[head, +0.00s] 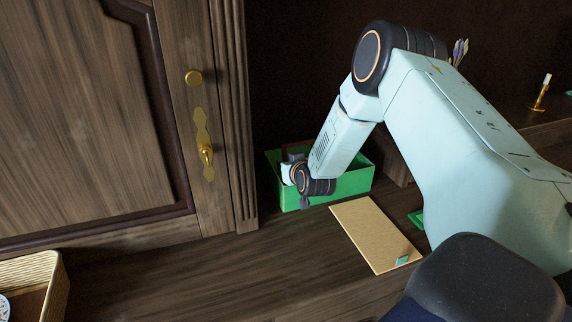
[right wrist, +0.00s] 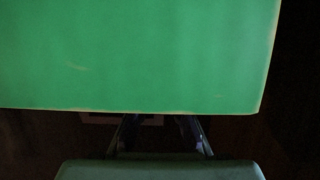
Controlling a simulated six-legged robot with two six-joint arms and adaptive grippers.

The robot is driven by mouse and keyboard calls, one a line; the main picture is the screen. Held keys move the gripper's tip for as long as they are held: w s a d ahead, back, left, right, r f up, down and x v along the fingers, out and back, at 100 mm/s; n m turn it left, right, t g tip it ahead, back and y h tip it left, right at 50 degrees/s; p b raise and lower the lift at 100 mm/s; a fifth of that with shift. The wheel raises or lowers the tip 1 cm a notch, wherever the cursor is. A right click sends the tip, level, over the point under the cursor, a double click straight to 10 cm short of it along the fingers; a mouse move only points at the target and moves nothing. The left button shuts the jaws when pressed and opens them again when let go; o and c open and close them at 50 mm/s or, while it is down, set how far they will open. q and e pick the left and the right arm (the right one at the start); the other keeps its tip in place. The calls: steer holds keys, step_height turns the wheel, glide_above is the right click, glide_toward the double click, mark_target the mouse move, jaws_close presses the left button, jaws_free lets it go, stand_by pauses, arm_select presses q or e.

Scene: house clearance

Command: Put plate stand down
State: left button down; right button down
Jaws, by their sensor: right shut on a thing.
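My right arm reaches down to a green open box (head: 350,183) on the wooden surface, in the middle of the head view. Its wrist is at the box's left end, and the fingers are mostly hidden there. In the right wrist view the right gripper (right wrist: 158,122) is shut on a dim brownish thing, seemingly the plate stand (right wrist: 150,120). Its shape is mostly lost in the dark. The green box wall (right wrist: 140,55) fills the upper part of that view. I cannot tell whether the stand touches the box or the surface. My left gripper is not in view.
A tan board (head: 372,232) with a small green piece on it lies in front of the box. A wooden door (head: 90,110) with brass fittings stands at left. A wicker basket (head: 45,285) is at lower left. A brass candlestick (head: 541,95) stands at right. Bare wood lies front left.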

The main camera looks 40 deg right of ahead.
steer(key=shift+d+f, duration=0.15)
steer(key=shift+f, duration=0.25)
steer(key=shift+s, duration=0.1)
steer(key=c, duration=1.8)
jaws_free()
steer(key=o, duration=0.4)
